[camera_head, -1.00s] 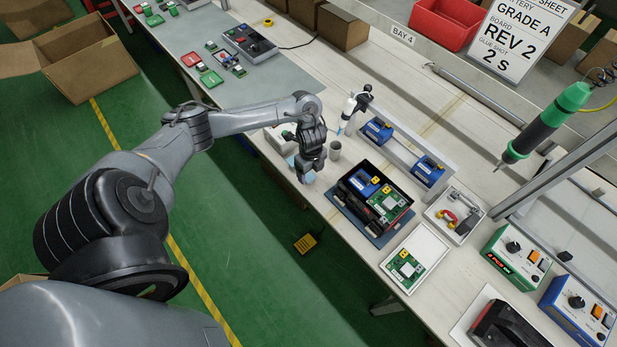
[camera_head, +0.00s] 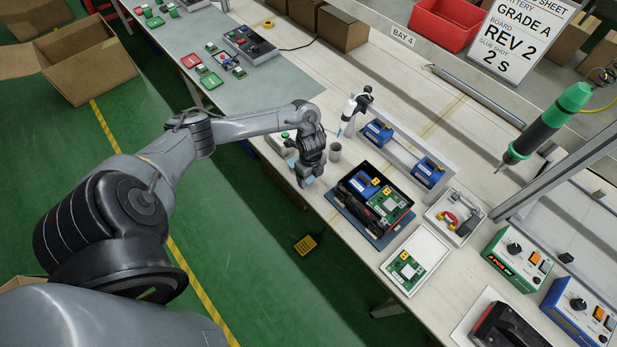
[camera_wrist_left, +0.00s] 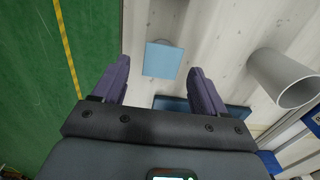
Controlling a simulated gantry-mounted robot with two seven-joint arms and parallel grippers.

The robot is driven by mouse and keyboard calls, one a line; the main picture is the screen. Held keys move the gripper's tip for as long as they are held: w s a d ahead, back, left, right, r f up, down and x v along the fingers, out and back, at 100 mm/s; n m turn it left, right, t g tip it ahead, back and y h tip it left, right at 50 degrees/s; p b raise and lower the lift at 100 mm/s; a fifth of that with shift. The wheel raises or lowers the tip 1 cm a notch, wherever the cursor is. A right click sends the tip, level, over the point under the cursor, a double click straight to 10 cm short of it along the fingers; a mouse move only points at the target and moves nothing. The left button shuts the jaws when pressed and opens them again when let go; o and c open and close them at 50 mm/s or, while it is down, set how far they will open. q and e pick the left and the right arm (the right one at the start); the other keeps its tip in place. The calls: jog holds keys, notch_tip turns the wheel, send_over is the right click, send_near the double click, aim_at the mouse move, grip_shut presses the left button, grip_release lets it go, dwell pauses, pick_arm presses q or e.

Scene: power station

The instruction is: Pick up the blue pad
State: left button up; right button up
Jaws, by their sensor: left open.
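The blue pad (camera_wrist_left: 162,60) is a light blue square in the left wrist view, lying near the table edge, ahead of the fingers and between their lines. My left gripper (camera_wrist_left: 156,85) is open and empty, with a dark finger on each side and clear of the pad. In the head view my left gripper (camera_head: 306,180) points down at the table's near edge, left of the small grey cup. The arm and hand hide most of the pad there. My right gripper is not in view.
The grey cup (camera_head: 335,151) stands close right of the gripper and also shows in the wrist view (camera_wrist_left: 283,78). A glue dispenser (camera_head: 352,112) stands behind it. An open black case (camera_head: 374,198) on a blue mat lies to the right. Green floor borders the table edge.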

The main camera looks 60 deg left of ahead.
pick_arm(q)
jog(key=shift+f, duration=0.1)
jog(key=shift+c, duration=0.4)
jog(key=c, duration=1)
jog(key=shift+c, duration=0.2)
